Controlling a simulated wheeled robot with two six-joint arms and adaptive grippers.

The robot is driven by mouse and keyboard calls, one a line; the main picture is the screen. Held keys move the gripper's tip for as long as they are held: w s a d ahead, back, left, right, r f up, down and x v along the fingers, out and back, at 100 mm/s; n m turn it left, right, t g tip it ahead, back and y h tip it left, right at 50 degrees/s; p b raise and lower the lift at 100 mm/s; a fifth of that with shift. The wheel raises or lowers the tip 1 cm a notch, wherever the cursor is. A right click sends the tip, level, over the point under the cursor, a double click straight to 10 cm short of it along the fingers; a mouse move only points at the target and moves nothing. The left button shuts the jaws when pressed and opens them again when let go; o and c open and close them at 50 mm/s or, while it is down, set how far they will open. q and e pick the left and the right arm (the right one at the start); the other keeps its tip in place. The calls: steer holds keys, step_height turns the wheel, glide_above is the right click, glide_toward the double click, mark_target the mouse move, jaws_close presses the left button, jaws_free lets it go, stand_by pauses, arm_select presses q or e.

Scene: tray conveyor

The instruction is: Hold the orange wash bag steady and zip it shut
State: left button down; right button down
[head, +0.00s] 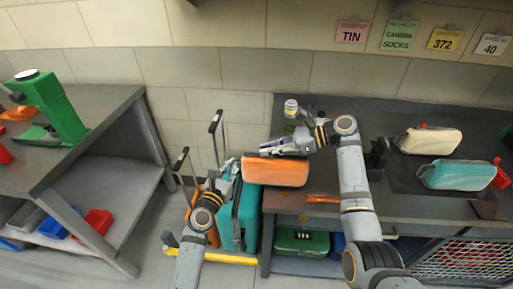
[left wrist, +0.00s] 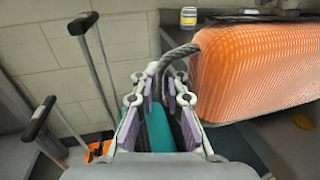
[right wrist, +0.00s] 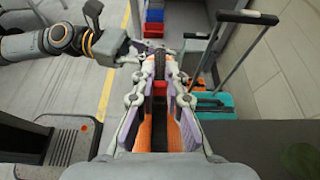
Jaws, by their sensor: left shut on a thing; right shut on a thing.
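The orange wash bag (head: 275,172) lies at the left front edge of the dark worktop. My left gripper (head: 234,165) is at the bag's left end. In the left wrist view its fingers are shut on a grey loop (left wrist: 180,54) that comes from the bag's end. My right gripper (head: 272,149) is above the bag's top edge, towards its left end. In the right wrist view its fingers are closed around a small red zip pull (right wrist: 160,88) over a dark zip band (right wrist: 160,66). The fingers hide most of the zip, so how far it is closed cannot be told.
A cream bag (head: 430,141) and a teal bag (head: 455,176) lie on the worktop at right. A small jar (head: 291,108) stands behind the orange bag. A teal suitcase (head: 240,215) stands below left. A green device (head: 52,105) is on the left table.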

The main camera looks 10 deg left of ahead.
mark_target(304, 159)
steer(key=d, duration=1.1)
steer(key=c, duration=1.3)
jaws_free()
steer(key=shift+a, duration=0.1)
steer(key=v, duration=1.2)
